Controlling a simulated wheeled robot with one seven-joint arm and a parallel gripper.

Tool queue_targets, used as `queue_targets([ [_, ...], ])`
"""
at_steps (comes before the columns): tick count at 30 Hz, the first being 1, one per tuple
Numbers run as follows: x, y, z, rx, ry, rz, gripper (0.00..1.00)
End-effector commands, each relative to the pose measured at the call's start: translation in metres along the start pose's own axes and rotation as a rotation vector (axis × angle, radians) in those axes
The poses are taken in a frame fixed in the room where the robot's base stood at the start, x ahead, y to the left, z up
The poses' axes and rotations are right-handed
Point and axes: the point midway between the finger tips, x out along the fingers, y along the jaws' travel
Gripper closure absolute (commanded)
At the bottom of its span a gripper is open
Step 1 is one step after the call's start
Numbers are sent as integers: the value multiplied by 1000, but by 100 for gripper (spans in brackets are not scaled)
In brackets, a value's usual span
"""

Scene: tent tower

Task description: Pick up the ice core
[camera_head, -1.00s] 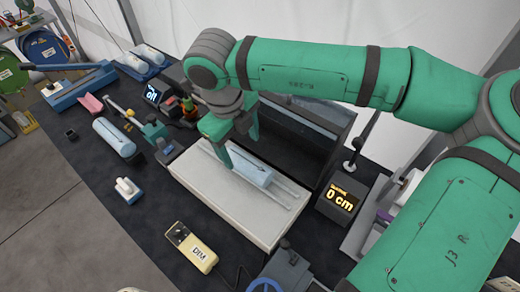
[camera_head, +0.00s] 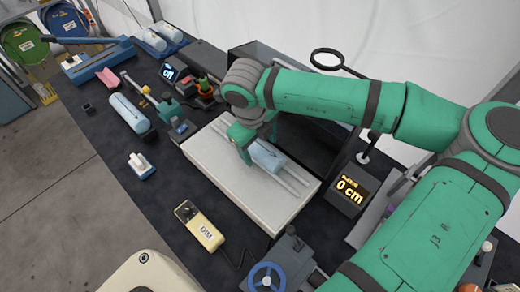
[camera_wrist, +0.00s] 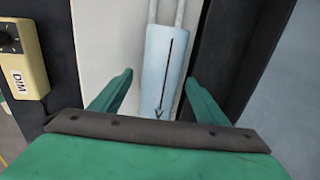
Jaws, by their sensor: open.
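A light blue ice core (camera_head: 268,159) lies on two rails on a long white slab (camera_head: 220,168). In the wrist view, the ice core (camera_wrist: 166,65) runs lengthwise with a dark arrow line along its top. My gripper (camera_head: 254,147) is open, above the end of this core farther from the head camera. In the wrist view, my gripper's green fingers (camera_wrist: 157,96) stand either side of the core, with visible gaps. Its near end is hidden by my gripper's body. A similar blue cylinder (camera_head: 129,113) lies on the dark table at left.
A dark open box (camera_head: 310,145) stands close behind the slab. A "0 cm" display (camera_head: 350,189) is at its right end. A yellow DIM meter (camera_head: 200,226) lies in front, and a blue handwheel (camera_head: 267,277) is nearby. More blue cylinders (camera_head: 160,37) lie at the back.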

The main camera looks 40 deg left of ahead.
Motion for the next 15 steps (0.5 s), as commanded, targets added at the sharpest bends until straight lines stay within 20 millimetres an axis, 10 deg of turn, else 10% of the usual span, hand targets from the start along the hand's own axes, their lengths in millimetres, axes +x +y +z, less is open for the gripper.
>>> queue_targets([
  [9, 6, 1, 1, -2, 0, 0, 32],
  [15, 5, 1, 1, -2, 0, 0, 80],
])
